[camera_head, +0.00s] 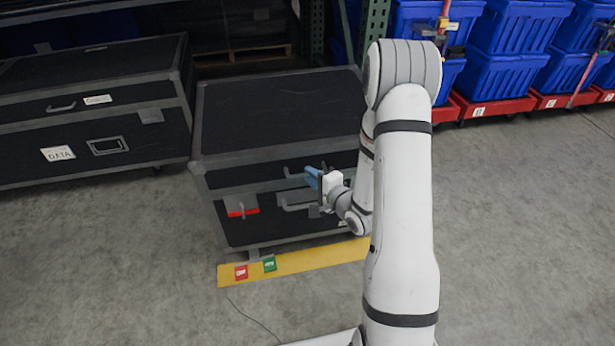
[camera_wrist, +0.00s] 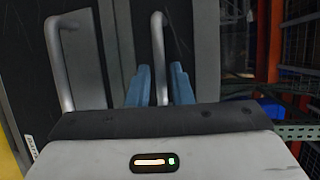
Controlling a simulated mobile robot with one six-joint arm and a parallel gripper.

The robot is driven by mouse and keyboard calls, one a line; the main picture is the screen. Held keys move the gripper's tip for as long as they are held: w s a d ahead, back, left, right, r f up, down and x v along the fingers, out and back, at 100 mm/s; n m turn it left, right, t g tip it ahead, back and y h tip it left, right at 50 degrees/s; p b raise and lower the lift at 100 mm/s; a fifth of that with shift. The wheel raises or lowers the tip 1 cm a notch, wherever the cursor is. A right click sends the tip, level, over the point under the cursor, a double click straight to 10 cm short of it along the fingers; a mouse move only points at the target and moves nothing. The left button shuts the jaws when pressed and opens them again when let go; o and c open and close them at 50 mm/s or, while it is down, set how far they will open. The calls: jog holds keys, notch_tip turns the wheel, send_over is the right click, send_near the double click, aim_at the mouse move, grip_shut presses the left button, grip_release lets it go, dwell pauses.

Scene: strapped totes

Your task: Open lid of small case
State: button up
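The small case (camera_head: 275,110) is black with grey edges and stands on the floor in the middle of the head view. Its lid is shut. A grey lid handle shows between my fingers in the wrist view (camera_wrist: 158,45), apart from both as far as I can see. A second grey handle (camera_wrist: 58,65) lies to its left, on the case body; it also shows below the gripper in the head view (camera_head: 292,207). My gripper (camera_head: 313,178) is at the front of the case with its blue fingers apart, straddling the lid handle; the fingers show in the wrist view (camera_wrist: 160,85).
A larger dark case (camera_head: 95,110) labelled DATA stands close on the left. A yellow strip (camera_head: 300,262) with red and green tags lies in front of the small case. A red latch (camera_head: 242,211) is on its front. Blue totes (camera_head: 505,75) stand on red dollies at the back right.

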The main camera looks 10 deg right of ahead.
jog(key=shift+x, duration=1)
jog(key=shift+c, duration=0.3)
grip_shut()
